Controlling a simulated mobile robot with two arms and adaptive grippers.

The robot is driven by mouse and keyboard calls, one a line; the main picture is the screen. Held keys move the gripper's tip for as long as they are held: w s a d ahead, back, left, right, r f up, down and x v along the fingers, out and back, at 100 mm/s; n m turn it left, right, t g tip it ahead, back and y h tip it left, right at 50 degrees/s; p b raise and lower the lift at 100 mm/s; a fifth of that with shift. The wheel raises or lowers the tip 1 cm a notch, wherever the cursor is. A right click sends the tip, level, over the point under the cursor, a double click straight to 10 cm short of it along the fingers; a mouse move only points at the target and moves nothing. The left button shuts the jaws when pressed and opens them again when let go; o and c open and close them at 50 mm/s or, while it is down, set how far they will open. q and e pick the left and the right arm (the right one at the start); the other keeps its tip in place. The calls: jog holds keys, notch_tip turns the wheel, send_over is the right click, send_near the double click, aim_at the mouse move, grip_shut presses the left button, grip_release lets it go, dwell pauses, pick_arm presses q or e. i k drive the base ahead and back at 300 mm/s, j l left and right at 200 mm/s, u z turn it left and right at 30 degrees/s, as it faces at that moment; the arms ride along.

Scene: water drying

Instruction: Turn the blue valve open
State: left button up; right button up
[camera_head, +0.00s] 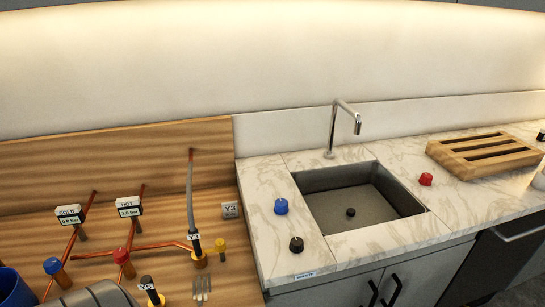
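Two blue knobs are in view. One blue knob (281,206) sits on the marble counter at the left of the sink. The other blue knob (52,266) caps a copper pipe fitting on the wooden panel, below the gauge labelled COLD (70,215). I cannot tell which one is the blue valve, nor whether either is turned open. No water shows at the faucet (345,117). Neither of my grippers can be made out in this view.
A red knob (426,179) and a black knob (296,244) flank the sink (350,212). Left are a HOT gauge (129,207), a red valve (122,256), a yellow knob (219,245) and a fork (202,289). A wooden rack (484,153) lies right. A blue object (14,287) is cut off.

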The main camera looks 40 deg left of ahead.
aim_at(52, 265)
jog(key=k+j+u, duration=0.15)
jog(key=u, duration=2.6)
